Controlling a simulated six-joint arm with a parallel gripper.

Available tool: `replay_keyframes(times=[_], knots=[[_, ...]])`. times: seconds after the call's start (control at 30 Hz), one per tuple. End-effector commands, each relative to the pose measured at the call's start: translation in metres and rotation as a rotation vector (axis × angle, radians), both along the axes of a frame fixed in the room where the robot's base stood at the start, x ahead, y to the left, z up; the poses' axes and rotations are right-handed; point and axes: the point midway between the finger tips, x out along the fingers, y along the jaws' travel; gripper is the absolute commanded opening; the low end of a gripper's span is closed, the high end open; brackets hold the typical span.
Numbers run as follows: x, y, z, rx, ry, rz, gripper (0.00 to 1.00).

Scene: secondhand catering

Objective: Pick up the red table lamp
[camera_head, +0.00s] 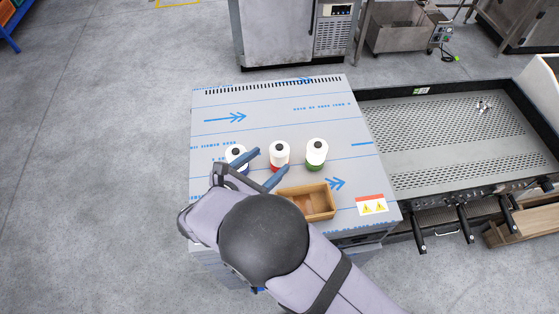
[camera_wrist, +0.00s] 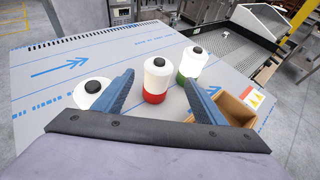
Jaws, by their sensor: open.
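The red table lamp (camera_head: 280,155) stands upright on the metal worktop, a white cylinder with a black top knob and a red base. It also shows in the wrist view (camera_wrist: 156,80), between and beyond my fingers. My gripper (camera_head: 264,168) is open, its two blue fingers apart and pointing at the lamp. It also shows in the wrist view (camera_wrist: 160,97). I cannot tell whether either finger touches the lamp. A green-based lamp (camera_head: 316,153) stands to the right. Another white lamp (camera_head: 236,155) with a blue base stands to the left, partly hidden by my gripper.
A wooden box (camera_head: 318,201) sits on the worktop (camera_head: 275,110) just right of my gripper. A warning label (camera_head: 371,204) is near the front right corner. A grill (camera_head: 455,140) adjoins the worktop on the right. The worktop behind the lamps is clear.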

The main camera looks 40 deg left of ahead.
Motion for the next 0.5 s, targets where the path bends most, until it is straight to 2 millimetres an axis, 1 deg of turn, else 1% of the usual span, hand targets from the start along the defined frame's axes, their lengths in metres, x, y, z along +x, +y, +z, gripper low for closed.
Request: replay_keyframes(times=[0.23,0.5], knots=[[0.018,0.0,-0.006,0.001,0.001,-0.006,0.65],[0.024,0.001,-0.008,0.001,0.002,-0.005,0.65]])
